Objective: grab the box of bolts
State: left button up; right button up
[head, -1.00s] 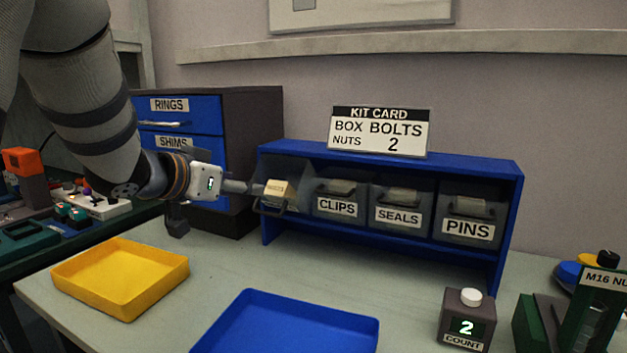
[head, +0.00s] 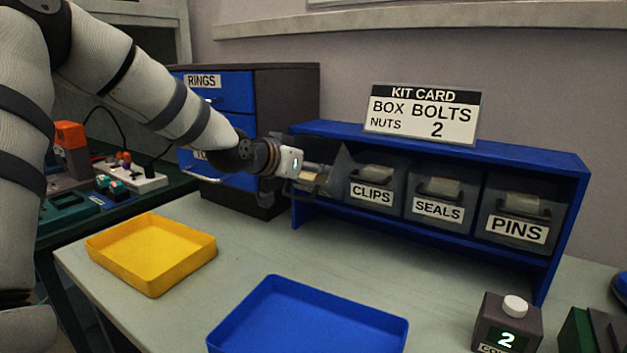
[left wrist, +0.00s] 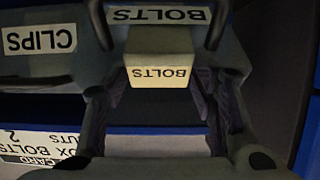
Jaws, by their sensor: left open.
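A small pale box (head: 313,180) labelled BOLTS sits at the leftmost bin of the blue rack (head: 440,150); it also shows in the left wrist view (left wrist: 160,68), its lettering upside down. The bin's BOLTS label (left wrist: 160,15) is above it in the wrist view. My left gripper (head: 312,172) is at the mouth of this bin. In the wrist view, the fingers of my left gripper (left wrist: 163,82) are apart, one on each side of the box. I cannot tell whether they touch it. My right gripper is not in view.
Bins labelled CLIPS (head: 371,185), SEALS (head: 437,200) and PINS (head: 518,220) stand to the right. A drawer cabinet (head: 285,100) is behind my left arm. A yellow tray (head: 150,285) and a blue tray (head: 305,335) are in front. A counter (head: 506,325) reads 2.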

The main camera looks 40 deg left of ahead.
pick_arm(q)
jog(key=shift+x, duration=1.2)
jog(key=c, duration=1)
jog(key=shift+r, duration=0.1)
